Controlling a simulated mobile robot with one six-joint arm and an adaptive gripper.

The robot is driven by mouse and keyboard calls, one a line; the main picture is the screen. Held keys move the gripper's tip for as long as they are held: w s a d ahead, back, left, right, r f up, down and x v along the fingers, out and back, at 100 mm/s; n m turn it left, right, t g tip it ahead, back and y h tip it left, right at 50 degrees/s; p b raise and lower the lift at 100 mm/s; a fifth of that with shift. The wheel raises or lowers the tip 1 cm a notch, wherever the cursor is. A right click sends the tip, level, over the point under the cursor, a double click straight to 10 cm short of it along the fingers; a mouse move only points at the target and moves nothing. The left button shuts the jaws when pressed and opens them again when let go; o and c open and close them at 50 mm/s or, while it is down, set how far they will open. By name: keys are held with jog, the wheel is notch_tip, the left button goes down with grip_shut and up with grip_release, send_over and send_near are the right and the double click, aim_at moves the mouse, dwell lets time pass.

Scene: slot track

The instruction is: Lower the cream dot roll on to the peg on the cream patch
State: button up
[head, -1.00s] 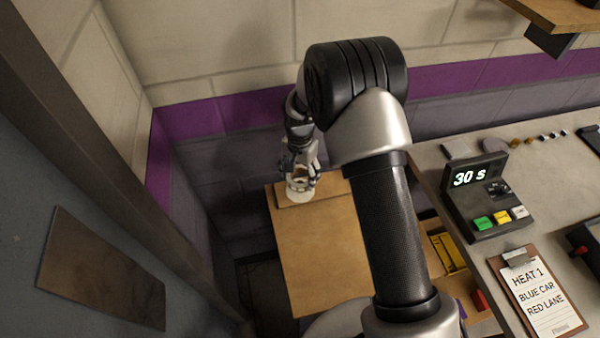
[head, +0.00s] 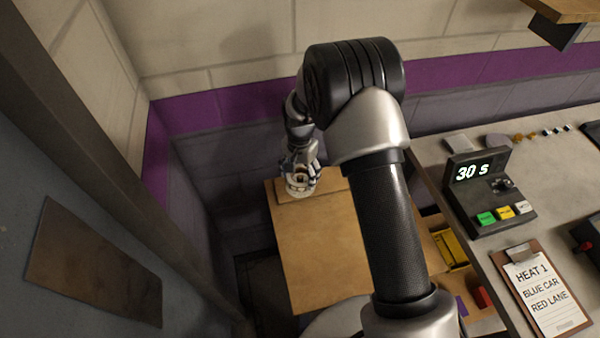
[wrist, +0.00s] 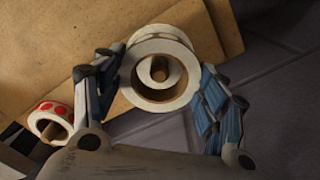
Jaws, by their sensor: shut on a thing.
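The cream dot roll (wrist: 134,84) is between the two fingers of my gripper (wrist: 163,66) in the wrist view, and the fingers are shut on its sides. The round wooden end of the peg (wrist: 160,69) shows inside the roll's hole. A pale round edge (wrist: 166,31), which looks like the cream patch or something on it, shows just beyond the roll. I cannot tell how far down the peg the roll sits. In the head view the roll (head: 299,188) is low over the board on the wooden table, partly hidden by my gripper (head: 300,178).
A roll with red dots (wrist: 50,120) lies left of my gripper in the wrist view. The wooden table (head: 318,250) is bare toward the front. A counter at the right holds a timer box (head: 485,190) and a clipboard (head: 545,290). Walls stand close behind and left.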

jog(key=shift+f, duration=0.1)
jog(key=shift+f+b, duration=0.65)
jog(key=shift+f, duration=0.1)
jog(key=shift+f, duration=0.25)
dwell(0.3)
jog(key=shift+f+b, duration=0.25)
jog(key=shift+b, duration=0.05)
jog(key=o, duration=1.1)
jog(key=shift+o, duration=0.2)
